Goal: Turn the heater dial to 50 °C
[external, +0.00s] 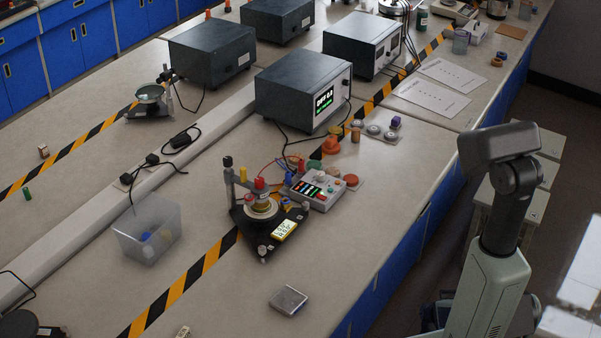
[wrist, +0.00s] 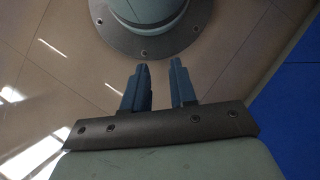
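A black triangular heater apparatus (external: 262,228) with a round top part and a lit yellow-green display (external: 284,230) stands on the near bench. The digits are too small to read. Beside it is a light grey control box (external: 316,189) with a dark screen and coloured knobs. I cannot tell which knob is the heater dial or where it points. My gripper (wrist: 160,70) shows in the wrist view with its two fingers apart and nothing between them. It is away from the bench, over the floor and a round base. Its fingers cannot be made out in the external view.
A grey instrument (external: 303,90) with a lit screen stands behind the control box. A clear bin (external: 148,232) stands left of the apparatus. A small metal-topped box (external: 288,299) lies near the front. Loose cables run behind the apparatus. The bench's right front area is clear.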

